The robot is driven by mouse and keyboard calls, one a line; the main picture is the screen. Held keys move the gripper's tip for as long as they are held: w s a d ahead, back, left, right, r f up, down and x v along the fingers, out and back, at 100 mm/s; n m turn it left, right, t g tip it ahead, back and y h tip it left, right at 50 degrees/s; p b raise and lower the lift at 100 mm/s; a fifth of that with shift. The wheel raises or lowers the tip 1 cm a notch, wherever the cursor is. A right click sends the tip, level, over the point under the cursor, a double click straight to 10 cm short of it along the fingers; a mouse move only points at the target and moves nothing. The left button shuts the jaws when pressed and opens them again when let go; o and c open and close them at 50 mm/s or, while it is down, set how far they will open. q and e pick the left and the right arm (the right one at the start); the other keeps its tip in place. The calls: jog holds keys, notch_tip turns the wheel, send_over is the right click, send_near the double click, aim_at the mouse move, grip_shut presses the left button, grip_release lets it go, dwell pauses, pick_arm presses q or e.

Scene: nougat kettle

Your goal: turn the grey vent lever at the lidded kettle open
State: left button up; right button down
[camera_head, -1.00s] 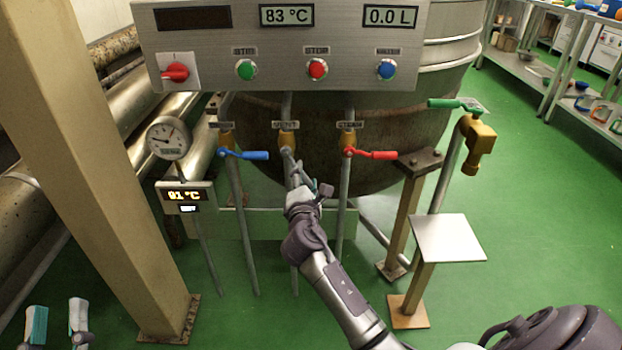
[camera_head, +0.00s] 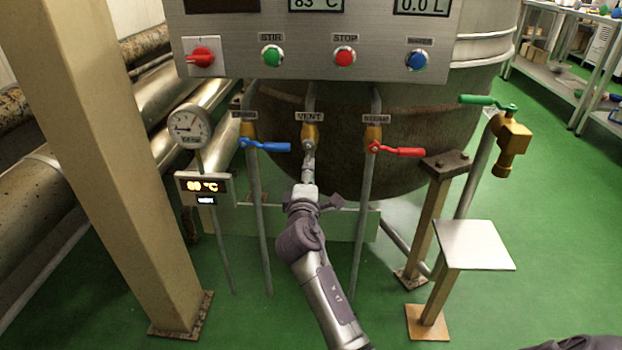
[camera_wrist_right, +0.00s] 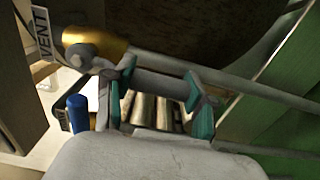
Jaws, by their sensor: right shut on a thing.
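The kettle (camera_head: 425,120) stands behind the control panel; its top is out of view. The vent valve (camera_head: 310,133) is brass, under a VENT label, and also shows in the right wrist view (camera_wrist_right: 92,44). Its grey lever (camera_head: 309,165) points down, in line with the pipe. My right gripper (camera_head: 305,188) is shut on the lever below the valve. In the right wrist view the grey lever (camera_wrist_right: 158,84) runs between the teal fingertips (camera_wrist_right: 160,98). The lever's far end is partly hidden by the gripper. My left gripper is out of view.
A blue lever (camera_head: 268,147) is close left and a red lever (camera_head: 402,152) close right. A beige column (camera_head: 105,150) stands left. A green-handled tap (camera_head: 508,135) and a small metal shelf (camera_head: 474,245) are at the right. The green floor (camera_head: 540,290) is open at the right.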

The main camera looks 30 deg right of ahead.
jog(key=shift+f, duration=0.1)
jog(key=shift+c, duration=1.8)
grip_release()
jog(key=v, duration=0.7)
jog(key=shift+s+a, duration=0.2)
jog(key=shift+s, duration=0.05)
